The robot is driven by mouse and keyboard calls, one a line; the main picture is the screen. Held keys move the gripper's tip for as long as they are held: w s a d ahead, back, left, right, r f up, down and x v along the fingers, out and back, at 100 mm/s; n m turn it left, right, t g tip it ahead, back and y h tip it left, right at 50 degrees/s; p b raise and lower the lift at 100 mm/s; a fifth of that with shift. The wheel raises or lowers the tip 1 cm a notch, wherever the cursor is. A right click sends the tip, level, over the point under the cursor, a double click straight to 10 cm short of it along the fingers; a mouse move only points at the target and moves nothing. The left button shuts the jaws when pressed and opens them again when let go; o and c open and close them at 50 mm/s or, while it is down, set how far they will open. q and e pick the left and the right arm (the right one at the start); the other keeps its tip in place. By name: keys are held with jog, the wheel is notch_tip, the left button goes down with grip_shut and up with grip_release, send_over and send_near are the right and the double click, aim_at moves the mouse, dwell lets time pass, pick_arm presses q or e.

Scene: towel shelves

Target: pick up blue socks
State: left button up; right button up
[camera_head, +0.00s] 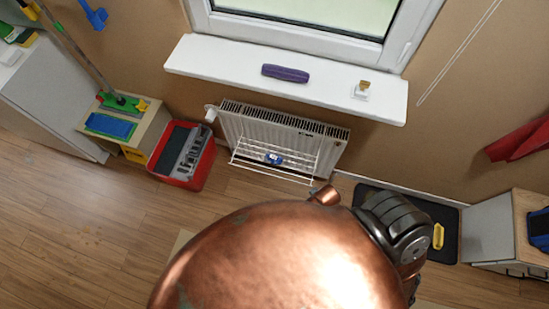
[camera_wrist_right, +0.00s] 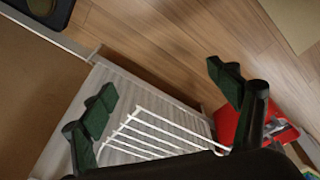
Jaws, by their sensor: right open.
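The blue socks (camera_head: 274,158) lie as a small folded bundle on the white wire rack (camera_head: 247,157) that hangs on the front of the radiator (camera_head: 232,126). In the right wrist view my right gripper (camera_wrist_right: 165,105) is open, with its dark green finger pads wide apart and nothing between them. The bars of the wire rack (camera_wrist_right: 160,132) show beyond and between the fingers. I cannot make out the socks in the wrist view. In the head view my copper arm covers the lower middle, and the fingers are not visible there. My left gripper is not in view.
A white windowsill (camera_head: 220,65) juts out above the radiator, with a purple roll (camera_head: 285,73) on it. A red crate (camera_head: 168,178) stands left of the radiator; it also shows in the wrist view (camera_wrist_right: 229,122). A dark mat (camera_head: 450,215) lies right. The floor at left is clear.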

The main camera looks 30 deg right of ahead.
jog(key=w+a+r+n+t+y, duration=0.1)
jog(key=w+a+r+n, duration=0.15)
jog(key=r, duration=0.45)
jog(key=w+a+r+n, duration=0.1)
jog(key=w+a+r, duration=0.3)
jog(key=r, duration=0.3)
jog(key=w+a+f+n+g+y, duration=0.1)
jog(key=w+a+n+y, duration=0.1)
jog(key=w+a+n, duration=0.35)
jog(key=w+a+f+n+y, duration=0.1)
jog(key=w+a+n+y, duration=0.15)
jog(key=a+n, duration=0.55)
jog(key=n+g+h, duration=0.2)
jog(key=n+h, duration=0.3)
jog(key=n, duration=0.2)
send_over(273, 158)
notch_tip(273, 158, down, 5)
jog(key=shift+s+r, duration=0.1)
jog(key=shift+s, duration=0.05)
jog(key=shift+d+f, duration=0.25)
jog(key=f+b, duration=0.1)
jog(key=f, duration=0.2)
jog(key=f+b, duration=0.1)
jog(key=f, duration=0.3)
jog(key=shift+w+a+f, duration=0.1)
jog(key=shift+w+a, duration=0.05)
jog(key=shift+w, duration=0.05)
jog(key=shift+c, duration=0.5)
jog(key=c, duration=1.1)
